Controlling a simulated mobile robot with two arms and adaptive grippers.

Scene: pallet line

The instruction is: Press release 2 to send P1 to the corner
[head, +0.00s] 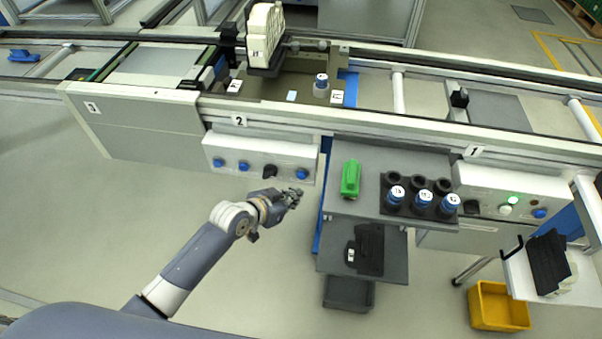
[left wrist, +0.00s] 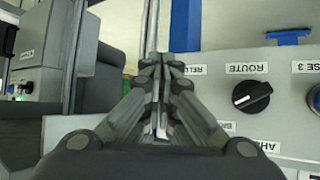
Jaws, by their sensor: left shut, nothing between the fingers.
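The station 2 control panel (head: 258,160) is a white box on the line's front, with several blue buttons and a black knob (head: 269,171). Its rightmost blue button (head: 301,174) is just above my left gripper (head: 292,197), which is shut and empty. In the left wrist view the fingers (left wrist: 160,65) cover part of a "RELE..." label (left wrist: 183,70), its number hidden. The ROUTE knob (left wrist: 252,97) is to their right. Contact with a button cannot be told. A dark pallet (head: 265,88) above the panel carries a cream part and a blue-topped bottle; its tags are too small to read surely.
A grey side table (head: 340,208) holds a green block (head: 350,178) and several black cups, some with blue bottles. Station 1's panel (head: 510,190) is at the right, with a green light lit. A yellow bin (head: 499,306) stands on the floor. Floor left of my arm is clear.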

